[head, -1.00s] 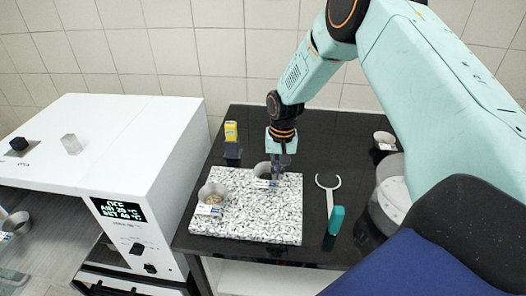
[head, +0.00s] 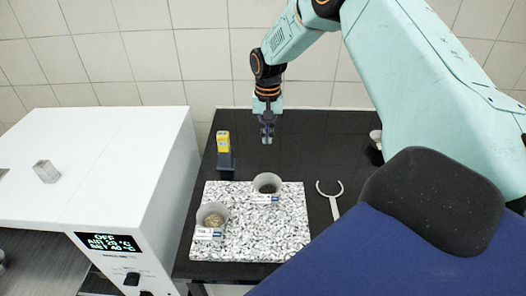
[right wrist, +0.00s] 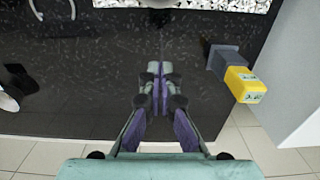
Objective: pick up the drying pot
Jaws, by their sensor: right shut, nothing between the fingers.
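Two small grey pots with white labels stand on a speckled stone slab (head: 250,238) in the head view. The front-left pot (head: 211,232) holds tan grains; the back pot (head: 268,198) has dark contents. I cannot tell which is the drying pot. My right gripper (head: 267,138) is shut and empty, pointing down over the black bench behind the slab, clear of both pots. In the right wrist view its fingers (right wrist: 157,88) are together over bare black bench, and the slab's edge (right wrist: 185,3) shows at the top. My left gripper is not in view.
A yellow-topped dark device (head: 224,150) stands left of my right gripper. A white oven (head: 125,160) with a lit display is at the left. A fork-ended tool (head: 332,198) lies right of the slab. Another pot (head: 376,136) stands partly hidden at right.

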